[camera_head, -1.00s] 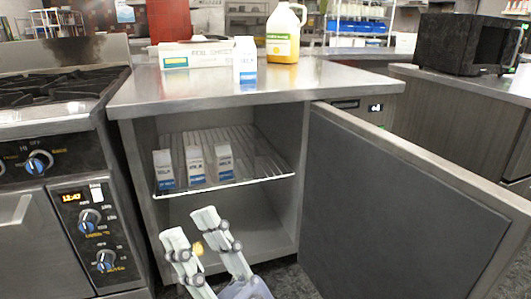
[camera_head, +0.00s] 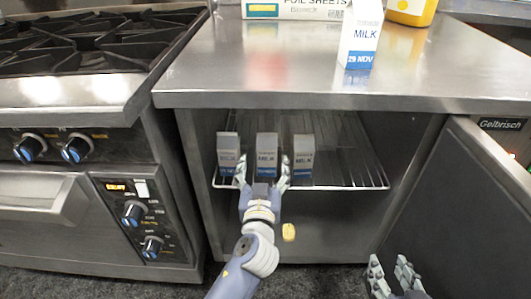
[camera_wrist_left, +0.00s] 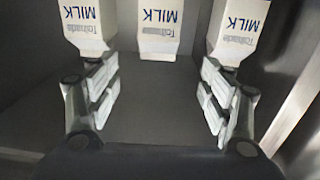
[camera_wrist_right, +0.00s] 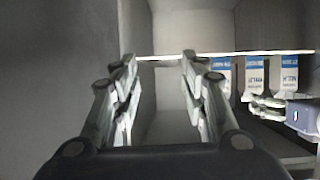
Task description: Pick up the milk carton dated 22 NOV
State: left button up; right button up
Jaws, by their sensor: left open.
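Three white and blue milk cartons stand upright in a row on the wire shelf inside the open cabinet: a left carton (camera_head: 228,150), a middle carton (camera_head: 267,150) and a right carton (camera_head: 303,152). Their dates are too small to read. My left gripper (camera_head: 265,170) is open, its fingers on either side of the middle carton. The left wrist view shows the middle carton (camera_wrist_left: 158,28) ahead, between the open fingers. Another milk carton (camera_head: 361,38), on the counter, reads 29 NOV. My right gripper (camera_head: 390,266) is open and empty, low by the cabinet door.
The wire shelf (camera_head: 345,184) spans the cabinet. The open door (camera_head: 465,215) stands to the right and the stove (camera_head: 75,190) to the left. A foil box (camera_head: 295,8) and a yellow-labelled jug (camera_head: 411,8) are on the counter. A small yellow object (camera_head: 289,232) lies below the shelf.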

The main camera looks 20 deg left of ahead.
aim_at(267, 137)
pick_arm(q)
jog(key=x, duration=0.5)
jog(key=shift+w+r, duration=0.1)
jog(key=shift+w, duration=0.1)
jog(key=shift+w+a, duration=0.25)
jog(key=shift+w, duration=0.35)
jog(key=shift+b+x, duration=0.5)
jog(key=shift+x, duration=2.05)
jog(key=shift+d, duration=0.2)
jog(key=c, duration=1.6)
grip_shut()
pick_arm(e)
jog(key=r, duration=0.1)
jog(key=w+r+t, duration=0.2)
jog(key=shift+w+a+r, duration=0.25)
jog(key=shift+a+r, duration=0.05)
jog(key=shift+a, duration=0.05)
pick_arm(q)
jog(key=shift+r, duration=0.1)
